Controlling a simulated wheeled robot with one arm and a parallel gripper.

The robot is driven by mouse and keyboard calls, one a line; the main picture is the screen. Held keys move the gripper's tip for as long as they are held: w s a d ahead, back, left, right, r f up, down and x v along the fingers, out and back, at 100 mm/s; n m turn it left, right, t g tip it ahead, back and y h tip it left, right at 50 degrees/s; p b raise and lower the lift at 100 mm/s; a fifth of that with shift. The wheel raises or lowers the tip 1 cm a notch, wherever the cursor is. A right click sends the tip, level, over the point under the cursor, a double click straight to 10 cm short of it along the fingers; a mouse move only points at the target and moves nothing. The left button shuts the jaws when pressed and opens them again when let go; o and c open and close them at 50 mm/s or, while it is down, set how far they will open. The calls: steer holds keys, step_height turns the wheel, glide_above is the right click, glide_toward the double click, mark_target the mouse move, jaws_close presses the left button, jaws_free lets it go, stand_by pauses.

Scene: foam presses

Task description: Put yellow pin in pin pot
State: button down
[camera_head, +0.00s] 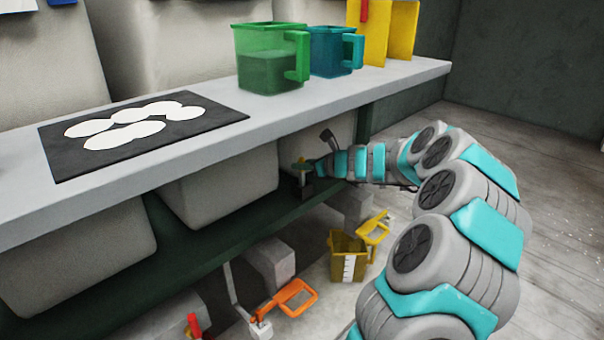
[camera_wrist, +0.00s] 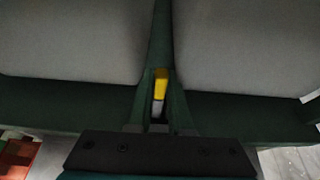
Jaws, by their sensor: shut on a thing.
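My gripper (camera_head: 303,176) is at the end of my arm, under the front edge of the grey shelf and close to the dark green beam. In the wrist view, my gripper (camera_wrist: 161,82) is shut on the yellow pin (camera_wrist: 161,84). The pin shows a yellow upper part and a grey lower part between the dark fingers. In the head view the pin is too small to make out clearly. I cannot pick out a pin pot for certain in either view.
The grey shelf (camera_head: 190,140) carries a green jug (camera_head: 268,72), a teal jug (camera_head: 330,52) and a black mat (camera_head: 70,165) with white discs. Grey floor is open at right.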

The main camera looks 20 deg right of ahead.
steer(key=shift+f, duration=0.9)
steer(key=shift+w+d+f, duration=0.1)
steer(key=shift+w+f, duration=0.1)
steer(key=shift+f, duration=0.05)
steer(key=shift+f, duration=0.1)
steer(key=c, duration=0.8)
jaws_free()
steer(key=shift+f, duration=0.1)
steer(key=shift+c, duration=0.2)
